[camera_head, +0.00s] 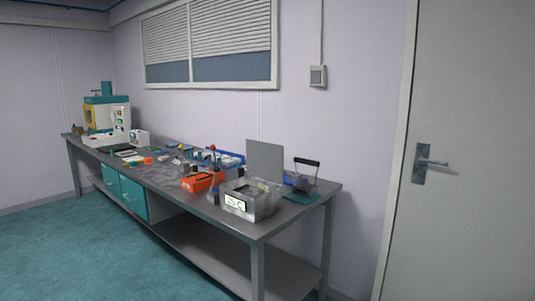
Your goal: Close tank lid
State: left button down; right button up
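The tank (262,205) is a grey metal box near the right end of the workbench, with a small white label on its front left side. Its lid (265,160) is a flat grey panel that stands upright at the back of the tank, so the tank is open at the top. The inside shows only in part and is too small to make out. Neither of my grippers is in the camera view.
The long grey workbench (298,212) stands along the wall, with a lower shelf. A handled device (303,184) stands right of the tank, an orange tray (202,182) left of it. A teal and cream machine (106,113) stands at the far end. Floor (120,250) in front is clear.

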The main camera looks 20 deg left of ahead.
aim_at(265, 160)
jog(key=z, duration=0.95)
jog(key=i, duration=1.95)
jog(key=u, duration=0.55)
